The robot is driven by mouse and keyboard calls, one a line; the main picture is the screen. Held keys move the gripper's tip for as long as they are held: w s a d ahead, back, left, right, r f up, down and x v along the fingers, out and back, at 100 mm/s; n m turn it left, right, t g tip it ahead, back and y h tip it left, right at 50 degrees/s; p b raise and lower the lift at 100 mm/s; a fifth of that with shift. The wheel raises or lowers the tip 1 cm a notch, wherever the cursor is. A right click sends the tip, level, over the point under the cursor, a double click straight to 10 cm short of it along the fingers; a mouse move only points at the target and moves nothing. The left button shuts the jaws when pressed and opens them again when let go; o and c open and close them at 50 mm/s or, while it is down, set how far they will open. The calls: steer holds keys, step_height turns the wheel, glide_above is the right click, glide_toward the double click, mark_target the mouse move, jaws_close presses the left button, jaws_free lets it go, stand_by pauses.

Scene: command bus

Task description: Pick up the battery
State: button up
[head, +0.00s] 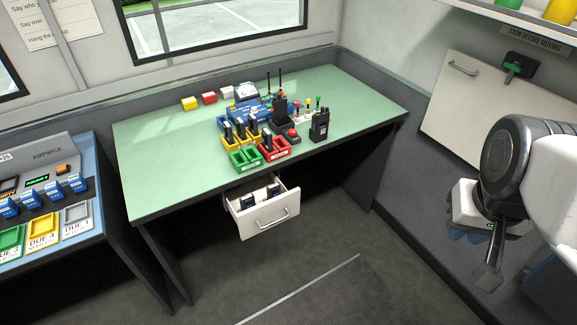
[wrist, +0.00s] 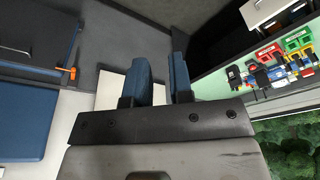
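Several blue battery-like blocks (head: 42,201) stand in the charger (head: 40,151) at the left in the head view. Dark upright packs (head: 252,127) stand in the yellow and red trays on the green table. Dark items (head: 249,202) lie in the open drawer. I cannot tell which one is the battery meant. My gripper (head: 467,237) is at the right, well away from all of these. In the wrist view, its blue fingers (wrist: 160,82) are apart with nothing between them, so it is open and empty.
The green table (head: 160,155) has clear room at its left and front. Its white drawer (head: 268,221) sticks out at the front. A white hinged panel (head: 470,100) is on the right wall. Open floor lies between table and arm.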

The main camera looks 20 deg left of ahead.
steer(key=shift+o, duration=0.3)
steer(key=o, duration=1.1)
steer(key=shift+w, duration=0.1)
